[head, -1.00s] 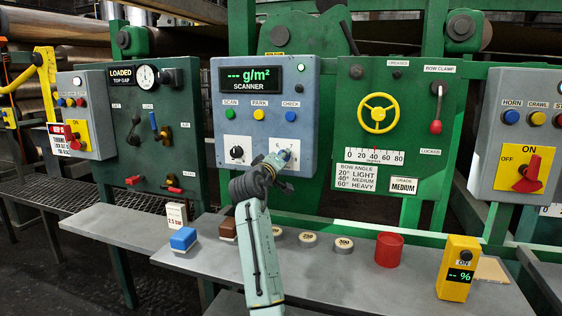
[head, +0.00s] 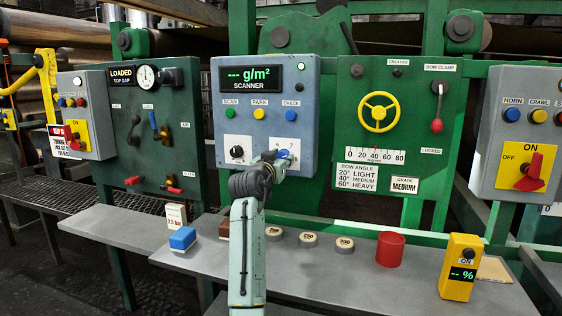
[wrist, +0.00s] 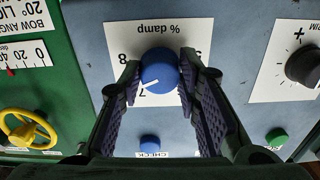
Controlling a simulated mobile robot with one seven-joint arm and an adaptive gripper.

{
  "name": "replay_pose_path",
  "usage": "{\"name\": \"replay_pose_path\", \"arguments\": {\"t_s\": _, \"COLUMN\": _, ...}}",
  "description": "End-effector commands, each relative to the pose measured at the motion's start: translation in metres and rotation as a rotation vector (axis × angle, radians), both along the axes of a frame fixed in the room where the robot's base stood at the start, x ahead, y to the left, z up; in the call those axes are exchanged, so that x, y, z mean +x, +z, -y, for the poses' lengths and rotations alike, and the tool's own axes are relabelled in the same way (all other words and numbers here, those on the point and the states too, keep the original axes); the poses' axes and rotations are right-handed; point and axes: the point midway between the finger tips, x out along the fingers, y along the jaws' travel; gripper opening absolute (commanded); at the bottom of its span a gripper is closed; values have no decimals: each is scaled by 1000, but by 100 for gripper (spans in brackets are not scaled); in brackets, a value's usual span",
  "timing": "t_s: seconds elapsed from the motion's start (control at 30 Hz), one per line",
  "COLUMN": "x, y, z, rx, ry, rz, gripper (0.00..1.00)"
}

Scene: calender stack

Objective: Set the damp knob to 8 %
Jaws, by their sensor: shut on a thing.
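The damp knob (wrist: 158,72) is a round blue knob on a white plate (wrist: 122,32) marked "% damp", seen upside down in the wrist view. Its white pointer line points to the lower left, close to the printed 7; the 8 shows at the left of the knob. The fingers of my gripper (wrist: 159,76) are on either side of the knob and shut on it. In the head view my gripper (head: 270,160) reaches the lower right of the blue scanner panel (head: 265,125) and partly hides the knob.
A black knob (wrist: 303,66) on another white plate is beside the damp plate. A blue CHECK button (wrist: 150,142) lies between my fingers' bases. The green panel with a yellow handwheel (head: 378,112) stands to the right. A shelf (head: 330,283) below carries a red cup (head: 390,249) and several blocks.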

Motion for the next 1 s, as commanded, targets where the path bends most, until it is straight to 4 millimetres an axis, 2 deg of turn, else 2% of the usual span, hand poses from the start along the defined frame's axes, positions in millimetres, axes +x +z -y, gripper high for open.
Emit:
{"name": "replay_pose_path", "arguments": {"t_s": 0.5, "x": 0, "y": -1, "z": -1, "rx": 437, "ry": -1, "rz": 139, "gripper": 3}}
{"name": "replay_pose_path", "arguments": {"t_s": 0.8, "x": 0, "y": -1, "z": -1, "rx": 591, "ry": 0, "rz": 190, "gripper": 3}}
{"name": "replay_pose_path", "arguments": {"t_s": 1.0, "x": 0, "y": -1, "z": -1, "rx": 636, "ry": -1, "rz": 204, "gripper": 3}}
